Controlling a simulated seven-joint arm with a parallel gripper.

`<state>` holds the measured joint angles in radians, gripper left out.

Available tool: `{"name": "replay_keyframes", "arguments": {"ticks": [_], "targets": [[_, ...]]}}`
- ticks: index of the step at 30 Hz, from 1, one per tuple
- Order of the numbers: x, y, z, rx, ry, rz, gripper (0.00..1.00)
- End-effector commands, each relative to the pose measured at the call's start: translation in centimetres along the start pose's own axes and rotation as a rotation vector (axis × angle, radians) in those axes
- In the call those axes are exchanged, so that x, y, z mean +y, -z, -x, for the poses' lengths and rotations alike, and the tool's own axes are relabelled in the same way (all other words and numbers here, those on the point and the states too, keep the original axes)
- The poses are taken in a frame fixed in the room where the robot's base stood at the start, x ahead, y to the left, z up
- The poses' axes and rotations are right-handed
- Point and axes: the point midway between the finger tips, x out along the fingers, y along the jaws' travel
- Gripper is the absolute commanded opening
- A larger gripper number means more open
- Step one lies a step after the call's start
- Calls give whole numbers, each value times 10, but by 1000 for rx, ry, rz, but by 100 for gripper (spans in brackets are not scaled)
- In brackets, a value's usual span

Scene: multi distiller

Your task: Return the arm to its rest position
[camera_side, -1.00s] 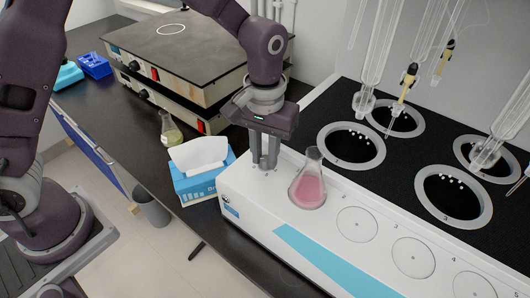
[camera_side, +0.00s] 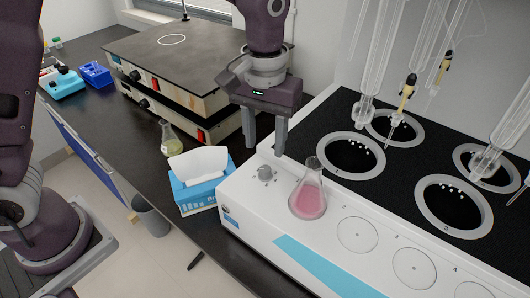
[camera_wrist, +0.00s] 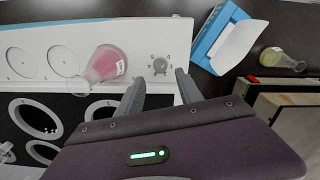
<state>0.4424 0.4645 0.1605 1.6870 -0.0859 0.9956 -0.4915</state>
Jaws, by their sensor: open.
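My gripper (camera_side: 265,142) is open and empty, in the air above the left end of the white distiller (camera_side: 330,235). Its two fingers point down, with a clear gap between them. A grey knob (camera_side: 264,173) on the distiller's top shows below the fingers. In the wrist view, the open fingers (camera_wrist: 160,88) point toward the knob (camera_wrist: 160,66). A flask of pink liquid (camera_side: 308,196) stands upright on the distiller, to the right of the knob and apart from the gripper. It also shows in the wrist view (camera_wrist: 105,64).
A blue tissue box (camera_side: 193,190) and a flask of yellowish liquid (camera_side: 171,141) stand left of the distiller. Stacked hot plates (camera_side: 180,62) stand behind. Glass tubes (camera_side: 375,60) hang over black heating wells (camera_side: 352,155) at right. A blue rack (camera_side: 96,73) sits at far left.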

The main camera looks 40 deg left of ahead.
Motion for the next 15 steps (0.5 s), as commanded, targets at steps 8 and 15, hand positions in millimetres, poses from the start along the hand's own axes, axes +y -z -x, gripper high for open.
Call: {"name": "replay_keyframes", "arguments": {"ticks": [8,15], "targets": [[0,0,3,0,0,0,43],[-59,-34,74,111,-91,-46,43]]}}
